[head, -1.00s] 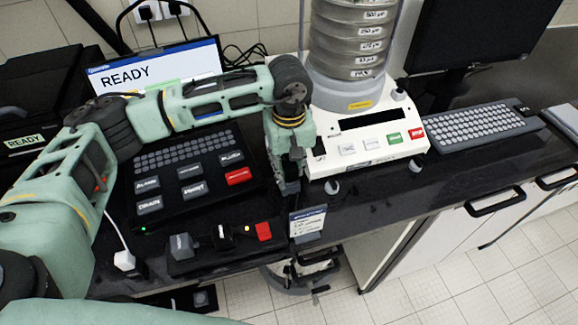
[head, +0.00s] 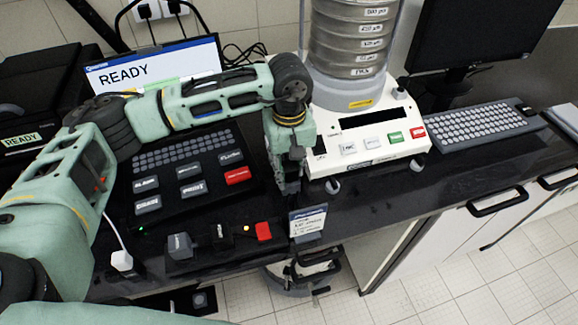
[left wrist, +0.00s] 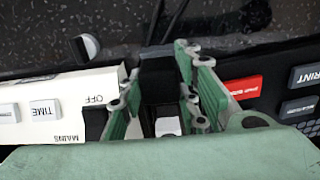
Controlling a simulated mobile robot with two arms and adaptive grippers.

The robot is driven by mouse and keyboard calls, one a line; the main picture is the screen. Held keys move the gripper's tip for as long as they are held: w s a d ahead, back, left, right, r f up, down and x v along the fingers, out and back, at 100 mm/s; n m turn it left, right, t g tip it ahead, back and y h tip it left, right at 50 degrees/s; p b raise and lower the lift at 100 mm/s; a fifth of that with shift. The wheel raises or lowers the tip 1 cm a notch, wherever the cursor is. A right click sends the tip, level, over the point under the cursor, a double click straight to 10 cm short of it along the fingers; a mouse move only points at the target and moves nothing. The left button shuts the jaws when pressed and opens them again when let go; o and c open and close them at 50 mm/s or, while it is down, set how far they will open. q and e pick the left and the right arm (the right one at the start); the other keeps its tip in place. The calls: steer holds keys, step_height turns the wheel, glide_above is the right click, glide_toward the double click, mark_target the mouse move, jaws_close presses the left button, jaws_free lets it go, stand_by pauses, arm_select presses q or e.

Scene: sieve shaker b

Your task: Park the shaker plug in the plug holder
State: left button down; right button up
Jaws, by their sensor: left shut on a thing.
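My left gripper (head: 289,185) points down just in front of the sieve shaker's left front corner, above the dark bench. In the left wrist view its fingers (left wrist: 163,105) are closed on a dark block-shaped piece, which I take to be the shaker plug (left wrist: 158,75). A small white part shows between the fingers below it. In the head view the gripper hides the plug. I cannot make out for certain which item is the plug holder. My right gripper is not in view.
Left of the gripper is a black button panel (head: 185,205). A dark strip with a grey block (head: 180,246) and a red switch (head: 263,231) lies at the bench's front edge. A small sign (head: 307,222) stands close by. A white plug (head: 121,260) sits further left.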

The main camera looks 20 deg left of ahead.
mark_target(289, 165)
arm_select(q)
steer(key=shift+f, duration=0.3)
steer(key=c, duration=1.2)
jaws_free()
step_height(289, 165, up, 12)
steer(key=shift+r, duration=0.1)
